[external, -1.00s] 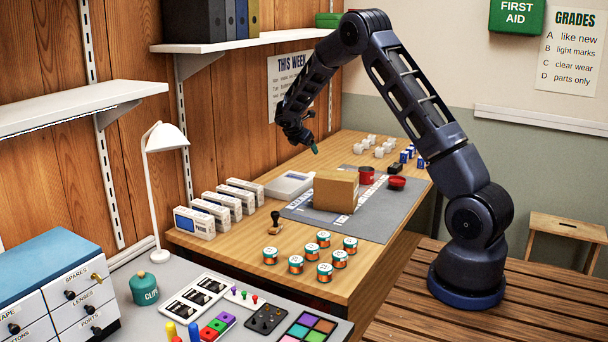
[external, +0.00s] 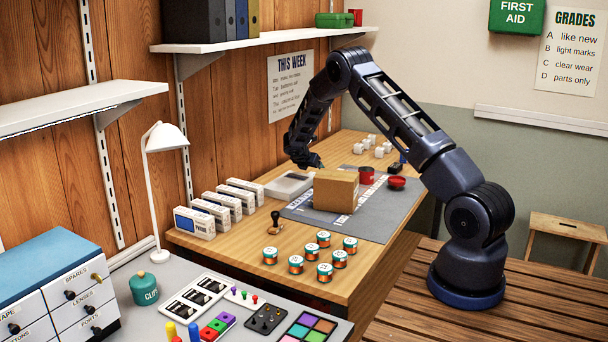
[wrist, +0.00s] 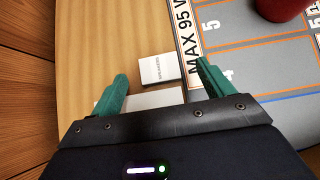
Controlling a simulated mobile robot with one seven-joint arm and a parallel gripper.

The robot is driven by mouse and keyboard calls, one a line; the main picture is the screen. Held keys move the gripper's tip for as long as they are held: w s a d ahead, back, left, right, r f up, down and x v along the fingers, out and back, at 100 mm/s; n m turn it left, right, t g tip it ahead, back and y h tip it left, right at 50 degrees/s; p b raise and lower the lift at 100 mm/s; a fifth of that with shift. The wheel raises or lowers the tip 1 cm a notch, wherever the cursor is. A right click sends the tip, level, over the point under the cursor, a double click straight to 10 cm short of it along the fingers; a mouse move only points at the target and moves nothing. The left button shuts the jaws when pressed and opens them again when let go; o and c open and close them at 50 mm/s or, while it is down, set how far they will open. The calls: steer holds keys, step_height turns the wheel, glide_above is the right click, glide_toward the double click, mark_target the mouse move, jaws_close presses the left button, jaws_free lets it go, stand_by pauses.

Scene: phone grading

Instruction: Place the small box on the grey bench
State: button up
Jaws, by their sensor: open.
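A small white box (wrist: 160,68) with faint print lies flat on the wooden table, beside the grey mat's "MAX 95" edge, in the wrist view. My gripper (wrist: 162,72) is open above it, with green fingers on either side and the box apart from them. In the external view my gripper (external: 314,164) hangs low behind the cardboard box (external: 335,190); I cannot make out the small box there. A larger white box (wrist: 150,99) shows partly behind my gripper in the wrist view. The grey bench (external: 190,266) is in the foreground of the external view.
The grey mat (external: 375,222) carries the cardboard box, a red cup (external: 366,175) and a red dish (external: 397,183). White phone boxes (external: 241,193), a stamp (external: 276,223) and several tins (external: 325,272) stand nearby. The bench holds a lamp (external: 158,200), a clips jar (external: 144,288) and trays.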

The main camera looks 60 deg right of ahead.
mark_target(313, 173)
steer(key=shift+x, duration=2.6)
steer(key=shift+w+r, duration=0.1)
steer(key=shift+w, duration=0.1)
steer(key=c, duration=1.1)
